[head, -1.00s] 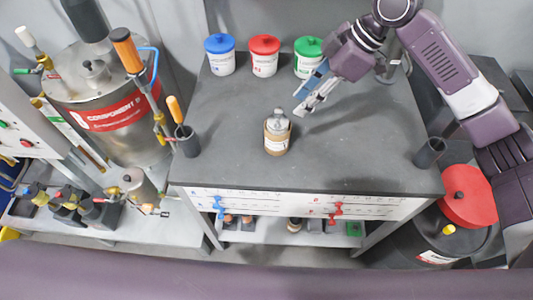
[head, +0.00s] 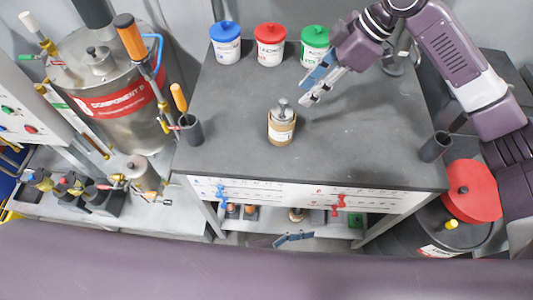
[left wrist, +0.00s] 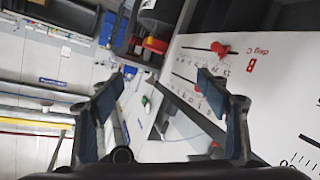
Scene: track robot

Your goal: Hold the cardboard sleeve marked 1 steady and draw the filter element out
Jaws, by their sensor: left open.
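The brown cardboard sleeve (head: 281,137) with a pale label stands upright in the middle of the dark bench top; its number is too small to read. The grey filter element (head: 283,111) sticks out of its top. My right gripper (head: 305,94) is behind and to the right of the sleeve, apart from it, with its two fingers parted and nothing between them. My left gripper (head: 294,239) is low in front of the bench's front edge, well away from the sleeve. Its fingers also show spread and empty in the left wrist view (left wrist: 165,80).
Blue (head: 225,45), red (head: 270,45) and green-lidded tubs (head: 314,42) stand along the back. Dark cups stand at the bench's left (head: 191,130) and right (head: 434,147) edges. The white front panel (head: 300,193) has red and blue knobs. Bench top around the sleeve is clear.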

